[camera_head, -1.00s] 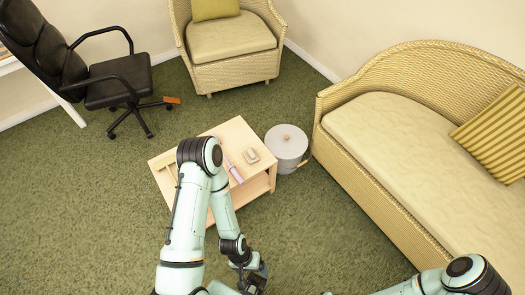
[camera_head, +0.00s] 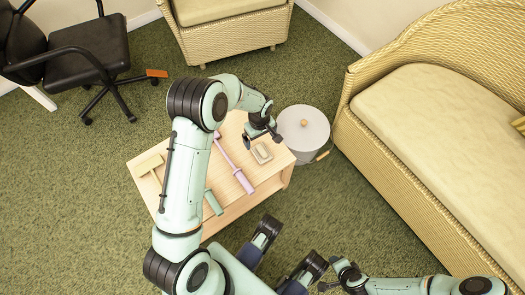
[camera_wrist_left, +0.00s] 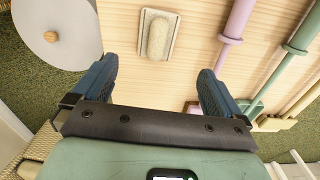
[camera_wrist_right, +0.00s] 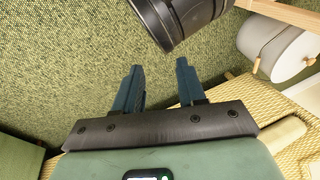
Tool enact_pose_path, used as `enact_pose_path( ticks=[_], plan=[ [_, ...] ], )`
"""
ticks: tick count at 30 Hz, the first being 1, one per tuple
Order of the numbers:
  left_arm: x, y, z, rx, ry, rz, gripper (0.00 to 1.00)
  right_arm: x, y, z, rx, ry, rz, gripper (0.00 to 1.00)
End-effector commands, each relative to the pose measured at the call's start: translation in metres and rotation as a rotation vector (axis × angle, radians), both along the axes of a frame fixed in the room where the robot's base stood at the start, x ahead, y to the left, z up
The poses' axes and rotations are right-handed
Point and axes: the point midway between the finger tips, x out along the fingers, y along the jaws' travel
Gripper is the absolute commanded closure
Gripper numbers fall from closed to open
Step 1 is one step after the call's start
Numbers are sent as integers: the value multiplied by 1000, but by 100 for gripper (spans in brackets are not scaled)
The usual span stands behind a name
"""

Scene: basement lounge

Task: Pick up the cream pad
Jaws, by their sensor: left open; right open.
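The cream pad (camera_head: 262,153) is a small rounded block on a flat beige base, lying on the light wooden table (camera_head: 237,125) near its right end. In the left wrist view the pad (camera_wrist_left: 158,36) lies ahead of the gap between the fingers. My left gripper (camera_head: 264,138) is open and empty, over the table just behind the pad in the head view. Its fingers (camera_wrist_left: 156,70) do not reach around the pad. My right gripper (camera_wrist_right: 158,66) is open and empty, away from the table, over carpet and wicker in its own view.
A pink-handled tool (camera_head: 233,163), a green one (camera_head: 213,201) and a cream one (camera_head: 149,165) lie on the table. A grey lidded bin (camera_head: 304,128) stands beside the table's right end. The wicker sofa (camera_head: 430,120) is to the right. Carpet is open at left.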

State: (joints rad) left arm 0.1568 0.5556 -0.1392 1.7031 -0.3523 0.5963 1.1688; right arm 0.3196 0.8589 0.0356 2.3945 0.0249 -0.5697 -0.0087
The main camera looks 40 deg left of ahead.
Motion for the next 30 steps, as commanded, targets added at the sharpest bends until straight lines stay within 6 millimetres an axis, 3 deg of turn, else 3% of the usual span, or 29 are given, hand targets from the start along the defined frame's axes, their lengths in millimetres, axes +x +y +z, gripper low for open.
enact_pose_path(
  ticks=[1,4,17,23,30],
  plan=[
    [-1,0,-14,-1,4,1,0,5,-2,-5,-6,-10,-6,60],
    [0,0,-31,-1,3,-2,0,11,-6,-9,-14,-27,-12,60],
    [3,-3,-67,-2,2,-3,0,23,-14,-22,-33,-55,-27,60],
    [4,-5,-96,-2,2,-2,0,0,-17,-41,-29,20,-28,60],
    [4,-5,-97,-1,-1,-2,0,-3,-17,-42,-28,29,-29,60]
  ],
)
